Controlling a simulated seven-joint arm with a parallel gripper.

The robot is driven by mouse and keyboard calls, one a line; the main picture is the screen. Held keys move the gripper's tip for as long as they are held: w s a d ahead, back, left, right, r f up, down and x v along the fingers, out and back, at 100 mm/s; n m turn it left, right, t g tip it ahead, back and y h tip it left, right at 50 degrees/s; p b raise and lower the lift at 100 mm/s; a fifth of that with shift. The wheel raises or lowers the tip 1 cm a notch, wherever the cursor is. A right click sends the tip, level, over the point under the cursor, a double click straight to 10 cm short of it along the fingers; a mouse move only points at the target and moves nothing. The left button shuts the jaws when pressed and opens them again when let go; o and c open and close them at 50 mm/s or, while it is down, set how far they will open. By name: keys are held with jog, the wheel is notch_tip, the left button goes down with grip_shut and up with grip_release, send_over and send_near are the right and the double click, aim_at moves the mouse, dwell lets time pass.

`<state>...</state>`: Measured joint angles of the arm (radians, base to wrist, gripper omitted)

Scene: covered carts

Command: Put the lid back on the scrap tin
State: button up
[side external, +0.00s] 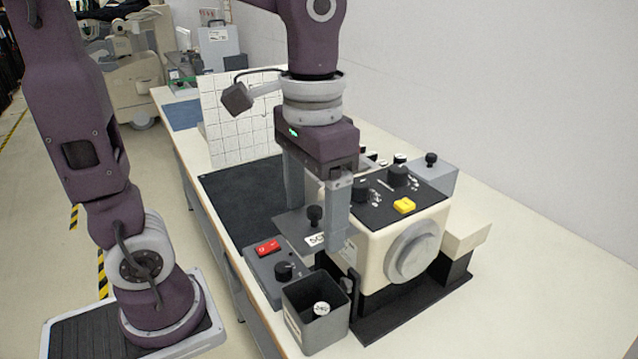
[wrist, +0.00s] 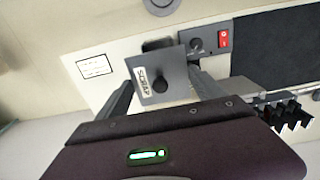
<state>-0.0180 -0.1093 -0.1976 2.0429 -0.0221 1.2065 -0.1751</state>
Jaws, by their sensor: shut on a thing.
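The lid (side external: 294,224) is a flat grey plate with a black knob and a white label. In the wrist view the label on the lid (wrist: 171,61) reads SCRAP. My gripper (side external: 318,226) is shut on the lid, with one finger at each side, and holds it level above the bench. The scrap tin (side external: 300,300) is a dark grey, open-topped box at the front of the bench, below and in front of the lid. A small pale round piece shows inside it. In the wrist view the lid hides most of what lies behind it.
A grey control box (side external: 262,268) with a red switch and black knob stands just behind the tin. A cream machine (side external: 375,245) with a yellow button stands close right of my gripper. A grey box with a black knob (side external: 436,172) sits behind it. A black mat (side external: 240,195) lies clear at left.

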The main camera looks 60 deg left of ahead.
aim_at(314, 230)
notch_tip(314, 230, down, 13)
jog(key=shift+r, duration=0.1)
dwell(0.5)
dwell(1.7)
jog(key=o, duration=1.3)
jog(key=shift+o, duration=0.2)
jog(key=shift+r, duration=3.4)
